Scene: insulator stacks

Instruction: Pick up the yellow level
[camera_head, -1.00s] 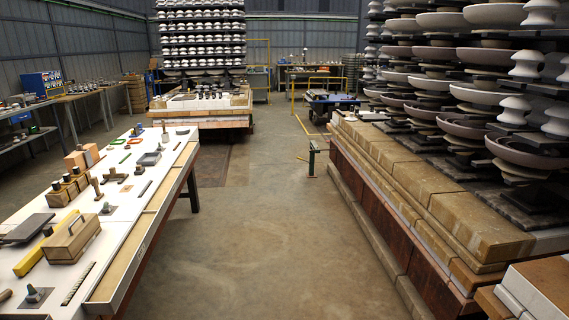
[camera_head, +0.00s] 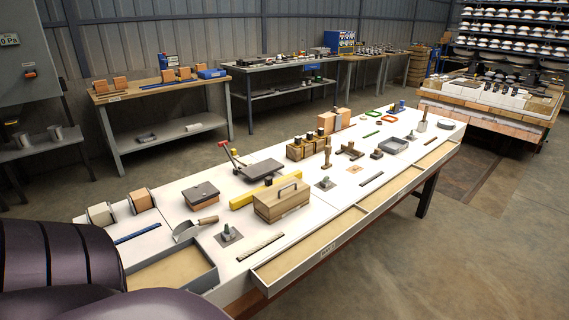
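The yellow level (camera_head: 243,199) lies flat on the white-topped workbench (camera_head: 309,222). It is a long yellow bar, partly hidden behind a wooden box with a handle (camera_head: 281,203); its right end shows beyond the box, beside the grey plate of a lever tool. Neither of my grippers shows in the head view, so I cannot see where they are relative to the level.
A scoop (camera_head: 193,229), a lidded wooden box (camera_head: 201,196) and a lever tool with a grey plate (camera_head: 259,168) lie around the level. A shallow tray (camera_head: 205,279) sits at the near left. Open floor (camera_head: 400,270) lies to the right.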

